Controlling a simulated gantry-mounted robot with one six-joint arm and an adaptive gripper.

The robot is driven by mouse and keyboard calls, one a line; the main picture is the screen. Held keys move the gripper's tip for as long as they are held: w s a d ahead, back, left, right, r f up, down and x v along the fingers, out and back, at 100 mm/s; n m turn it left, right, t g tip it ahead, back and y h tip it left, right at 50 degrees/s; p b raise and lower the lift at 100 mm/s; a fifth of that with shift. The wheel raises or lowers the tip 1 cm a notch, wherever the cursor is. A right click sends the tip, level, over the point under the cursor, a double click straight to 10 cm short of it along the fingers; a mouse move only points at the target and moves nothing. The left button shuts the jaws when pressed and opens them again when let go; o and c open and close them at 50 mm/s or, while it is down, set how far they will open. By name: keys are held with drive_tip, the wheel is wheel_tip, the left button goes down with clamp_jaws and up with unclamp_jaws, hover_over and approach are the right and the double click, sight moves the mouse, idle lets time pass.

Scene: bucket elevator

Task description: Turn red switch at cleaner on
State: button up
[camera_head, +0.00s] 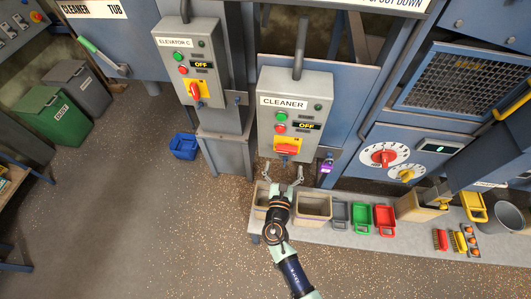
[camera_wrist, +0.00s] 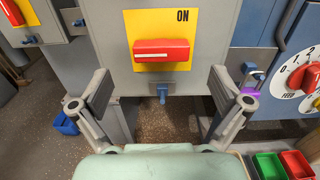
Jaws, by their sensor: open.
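The grey cleaner box (camera_head: 287,90) hangs on the blue machine, with a green and a red button and a black sign reading OFF. Its red switch (camera_head: 287,147) sits low on a yellow plate. In the wrist view the red switch (camera_wrist: 162,50) lies horizontal on the yellow plate (camera_wrist: 160,20), below and left of the word ON. My gripper (camera_head: 283,174) is just below the box. In the wrist view my gripper (camera_wrist: 162,88) is open and empty, its fingers spread to the left and right below the switch, not touching it. A small blue latch (camera_wrist: 162,92) shows between them.
The Elevator C box (camera_head: 190,65) with its own red switch hangs to the left. Below stands a ledge (camera_head: 345,230) with beige, grey, green and red bins. A purple-lit device (camera_head: 326,170) and the feed dial (camera_head: 384,156) are to the right.

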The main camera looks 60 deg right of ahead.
sight(287, 151)
drive_tip(key=b+x, duration=0.1)
drive_tip(key=x, duration=0.6)
drive_tip(key=shift+d+r, duration=0.1)
drive_tip(key=shift+d, duration=0.3)
drive_tip(key=c, duration=1.1)
